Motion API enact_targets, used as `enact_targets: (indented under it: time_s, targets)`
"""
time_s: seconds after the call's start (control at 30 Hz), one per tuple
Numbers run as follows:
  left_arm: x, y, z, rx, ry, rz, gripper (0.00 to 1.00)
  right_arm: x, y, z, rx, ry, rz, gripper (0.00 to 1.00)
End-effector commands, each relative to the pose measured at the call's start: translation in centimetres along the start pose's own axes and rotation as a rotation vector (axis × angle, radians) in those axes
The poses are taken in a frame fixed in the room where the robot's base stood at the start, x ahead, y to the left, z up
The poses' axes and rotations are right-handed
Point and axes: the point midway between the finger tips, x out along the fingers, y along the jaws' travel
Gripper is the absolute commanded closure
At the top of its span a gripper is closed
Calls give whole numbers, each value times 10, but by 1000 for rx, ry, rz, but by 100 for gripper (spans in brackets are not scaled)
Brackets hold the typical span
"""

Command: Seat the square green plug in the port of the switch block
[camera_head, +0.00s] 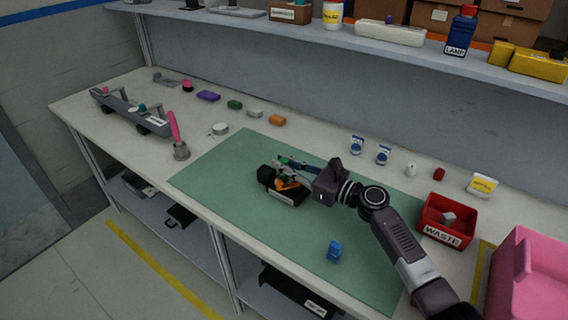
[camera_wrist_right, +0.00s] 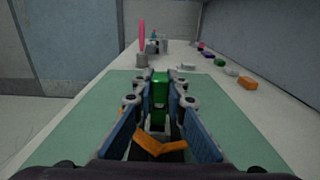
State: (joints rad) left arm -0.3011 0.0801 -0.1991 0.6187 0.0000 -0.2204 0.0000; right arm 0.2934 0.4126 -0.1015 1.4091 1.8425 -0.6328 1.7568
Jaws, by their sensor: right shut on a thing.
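The square green plug (camera_wrist_right: 159,92) is between the fingertips of my right gripper (camera_wrist_right: 160,101) in the right wrist view. The gripper is shut on it. In the head view my right gripper (camera_head: 287,169) is over the dark switch block (camera_head: 264,175), which lies on the green mat. An orange part (camera_wrist_right: 155,147) shows low between the fingers in the right wrist view, and orange (camera_head: 287,184) also shows on the block in the head view. The fingers cover much of the block; I cannot tell whether the plug touches the port. My left gripper is not in view.
The green mat (camera_head: 218,178) has free room around the block. A blue piece (camera_head: 335,251) lies near its front. A red waste bin (camera_head: 446,222) and a pink box (camera_head: 528,275) stand at right. Small coloured pieces, a grey rack (camera_head: 130,111) and a shelf (camera_head: 300,27) are behind.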

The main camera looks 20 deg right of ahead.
Motion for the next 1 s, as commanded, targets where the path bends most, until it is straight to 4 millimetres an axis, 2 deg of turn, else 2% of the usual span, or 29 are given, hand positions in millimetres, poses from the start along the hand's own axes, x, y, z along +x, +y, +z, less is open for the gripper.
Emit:
enact_targets:
  time_s: [1.0]
  targets:
    - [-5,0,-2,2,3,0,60,0,0,1,1,0,0,100]
